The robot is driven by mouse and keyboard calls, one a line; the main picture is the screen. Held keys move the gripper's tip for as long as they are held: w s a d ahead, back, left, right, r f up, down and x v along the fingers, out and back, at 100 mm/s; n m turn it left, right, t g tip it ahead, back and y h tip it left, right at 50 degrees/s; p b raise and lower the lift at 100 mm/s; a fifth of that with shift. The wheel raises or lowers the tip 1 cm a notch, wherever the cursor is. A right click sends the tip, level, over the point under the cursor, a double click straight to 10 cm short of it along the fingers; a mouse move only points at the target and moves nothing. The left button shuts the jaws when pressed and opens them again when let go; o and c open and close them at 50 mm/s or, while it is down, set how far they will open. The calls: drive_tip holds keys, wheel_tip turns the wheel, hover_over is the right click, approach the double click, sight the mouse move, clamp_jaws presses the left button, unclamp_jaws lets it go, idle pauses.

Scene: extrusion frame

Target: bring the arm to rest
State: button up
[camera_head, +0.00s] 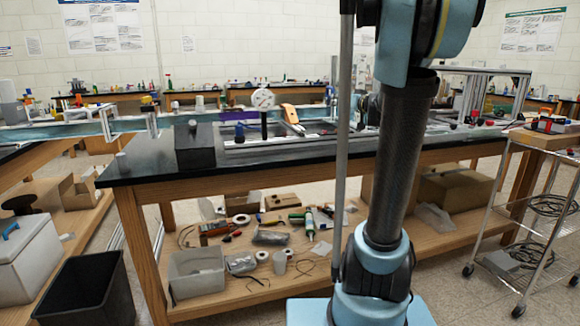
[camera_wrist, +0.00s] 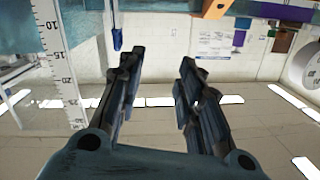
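My arm (camera_head: 395,150) stands upright in the right half of the head view, with light blue joints and a dark grey link. Its upper end runs out of the top of the picture, so my gripper is not seen there. In the wrist view my gripper (camera_wrist: 162,65) has its two dark fingers apart, with nothing between them. Past the fingers are a pale wall and a tiled surface with bright panels. The gripper touches nothing that I can see.
A black-topped workbench (camera_head: 140,166) stands close by my arm, carrying a dial gauge (camera_head: 263,99) and metal extrusions. A wire cart (camera_head: 530,215) is at right, a black bin (camera_head: 85,290) at lower left. A graduated scale (camera_wrist: 60,60) shows left of my gripper.

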drive_tip(key=s+a+f+n+g, duration=0.1)
drive_tip(key=s+a+f+g, duration=0.35)
drive_tip(key=s+f, duration=0.45)
drive_tip(key=s+a+f+g, duration=0.3)
drive_tip(key=s+a+f, duration=0.25)
drive_tip(key=s, duration=0.55)
drive_tip(key=s+d+f+m+g+h, duration=0.1)
drive_tip(key=s+d+f+g+h, duration=0.2)
drive_tip(key=s+f, duration=0.6)
drive_tip(key=s+d+f+m+g+h, duration=0.2)
drive_tip(key=s+d+f, duration=0.4)
drive_tip(key=s+f, duration=0.3)
drive_tip(key=s+g+h, duration=0.1)
drive_tip(key=s, duration=0.3)
drive_tip(key=shift+s+f, duration=0.15)
drive_tip(key=shift+f, duration=0.15)
drive_tip(key=shift+d, duration=0.1)
drive_tip(key=shift+w+f+g, duration=0.2)
drive_tip(key=shift+w+g, duration=0.05)
drive_tip(key=shift+w, duration=0.2)
